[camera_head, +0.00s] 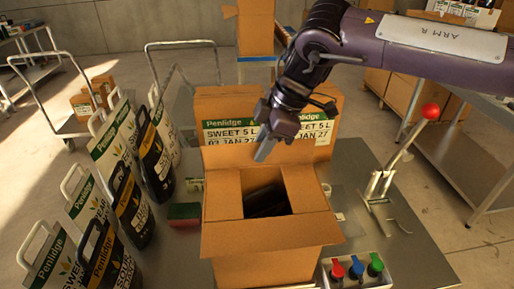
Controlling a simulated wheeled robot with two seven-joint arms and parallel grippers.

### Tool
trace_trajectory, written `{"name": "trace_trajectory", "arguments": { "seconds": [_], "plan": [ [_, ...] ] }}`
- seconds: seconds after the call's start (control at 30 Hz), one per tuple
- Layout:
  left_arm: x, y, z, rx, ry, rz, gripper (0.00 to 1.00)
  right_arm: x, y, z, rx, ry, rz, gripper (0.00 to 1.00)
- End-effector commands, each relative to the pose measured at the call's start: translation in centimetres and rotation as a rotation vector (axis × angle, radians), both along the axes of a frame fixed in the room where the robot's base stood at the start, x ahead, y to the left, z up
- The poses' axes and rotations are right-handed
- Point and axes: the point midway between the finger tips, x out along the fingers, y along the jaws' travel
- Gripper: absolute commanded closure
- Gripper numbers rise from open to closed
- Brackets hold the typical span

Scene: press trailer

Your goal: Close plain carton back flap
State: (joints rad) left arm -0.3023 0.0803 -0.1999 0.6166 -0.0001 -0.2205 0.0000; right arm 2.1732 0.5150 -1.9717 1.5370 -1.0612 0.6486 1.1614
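The plain brown carton (255,266) stands on the metal table in the middle of the view, with its top open. Its back flap (228,157) is raised at the far side of the opening. The front flap (265,236) is folded outward toward me. Dark contents (267,201) show inside. My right gripper (265,151) reaches in from the upper right and hangs over or just at the back flap; I cannot tell whether it touches. Its grey fingertips overlap, so its opening is unclear. My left gripper is not in view.
Penlidge-labelled cartons (228,103) stand behind the plain carton. Several bottle carriers (85,209) line the left side. A lever press with a red knob (431,111) stands right. A box with coloured knobs (357,268) lies at front right.

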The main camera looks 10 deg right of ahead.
Motion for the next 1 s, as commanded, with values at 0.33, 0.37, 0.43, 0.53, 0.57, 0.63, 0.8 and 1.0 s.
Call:
{"name": "trace_trajectory", "arguments": {
  "seconds": [0.33,0.37,0.43,0.53,0.57,0.63,0.8,1.0],
  "plan": [
    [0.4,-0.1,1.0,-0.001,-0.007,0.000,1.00,0.2,1.0,-2.5,0.000,0.000,-0.001,0.75],
    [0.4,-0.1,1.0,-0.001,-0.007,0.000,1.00,0.2,1.1,-2.5,0.000,0.000,-0.001,0.75],
    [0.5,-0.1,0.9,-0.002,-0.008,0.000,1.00,0.2,1.1,-2.5,0.000,0.000,-0.001,0.75],
    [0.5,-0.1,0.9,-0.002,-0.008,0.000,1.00,0.2,1.0,-2.5,0.000,0.000,-0.001,0.77],
    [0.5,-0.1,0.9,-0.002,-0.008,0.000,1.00,0.2,1.0,-2.5,0.000,0.000,-0.001,0.81],
    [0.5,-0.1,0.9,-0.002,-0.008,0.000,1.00,0.2,1.0,-2.5,0.000,0.000,-0.001,0.90],
    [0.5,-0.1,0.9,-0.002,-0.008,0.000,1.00,0.2,1.0,-2.5,0.000,0.000,-0.001,1.00],
    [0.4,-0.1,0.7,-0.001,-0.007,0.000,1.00,0.2,1.0,-2.6,0.001,-0.005,-0.001,1.00]
  ]
}}
